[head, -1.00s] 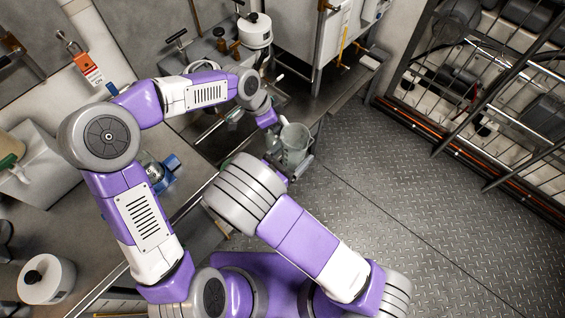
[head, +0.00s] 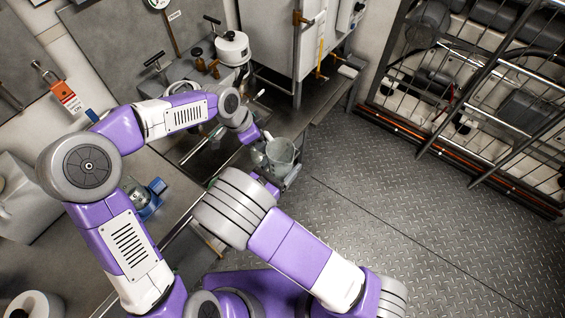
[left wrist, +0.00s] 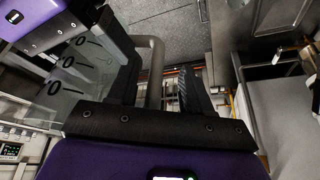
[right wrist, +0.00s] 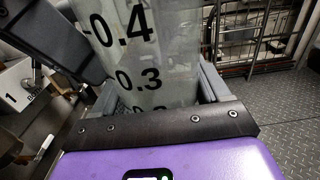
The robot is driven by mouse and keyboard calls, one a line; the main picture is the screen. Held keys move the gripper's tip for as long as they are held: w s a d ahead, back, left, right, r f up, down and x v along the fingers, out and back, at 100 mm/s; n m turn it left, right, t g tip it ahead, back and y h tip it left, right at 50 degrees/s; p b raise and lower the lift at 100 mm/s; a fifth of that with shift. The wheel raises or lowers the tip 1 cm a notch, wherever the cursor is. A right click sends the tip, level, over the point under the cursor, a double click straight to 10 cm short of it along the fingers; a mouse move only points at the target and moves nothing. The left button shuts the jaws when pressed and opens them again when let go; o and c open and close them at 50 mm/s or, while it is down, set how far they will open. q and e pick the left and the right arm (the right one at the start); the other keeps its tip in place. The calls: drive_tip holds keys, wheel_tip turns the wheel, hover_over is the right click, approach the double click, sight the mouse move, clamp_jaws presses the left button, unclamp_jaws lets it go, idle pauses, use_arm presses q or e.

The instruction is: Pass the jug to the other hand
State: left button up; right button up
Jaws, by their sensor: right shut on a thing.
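The jug (head: 283,152) is a clear, grey-tinted measuring jug with black numbers, held off the floor near the bench edge. My right gripper (right wrist: 156,85) is shut on its body, with one finger on either side, as the right wrist view shows. My left gripper (head: 260,150) is beside the jug. In the left wrist view its fingers (left wrist: 155,75) are apart, and the grey bar of the jug's handle (left wrist: 151,70) shows between them. The jug's body (left wrist: 88,75) stands just left of these fingers. Whether a finger touches the handle, I cannot tell.
A steel bench with a sink (head: 205,150) runs along the left. A white pot (head: 232,48) and a large steel cabinet (head: 285,45) stand behind. A blue device (head: 145,197) sits on the bench. A wire rack (head: 470,90) stands right. The chequer-plate floor (head: 410,220) is clear.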

use_arm(q)
drive_tip(key=shift+s, duration=0.1)
drive_tip(key=v, duration=1.2)
wheel_tip(320, 180, down, 21)
drive_tip(key=s+a+n+h, duration=0.1)
drive_tip(key=s+a+n, duration=0.1)
drive_tip(key=n, duration=0.8)
drive_tip(key=s+f+n+y, duration=0.1)
drive_tip(key=s+f+n, duration=0.6)
drive_tip(key=s+f, duration=1)
drive_tip(key=shift+s+a+g, duration=0.4)
drive_tip(key=shift+s, duration=0.15)
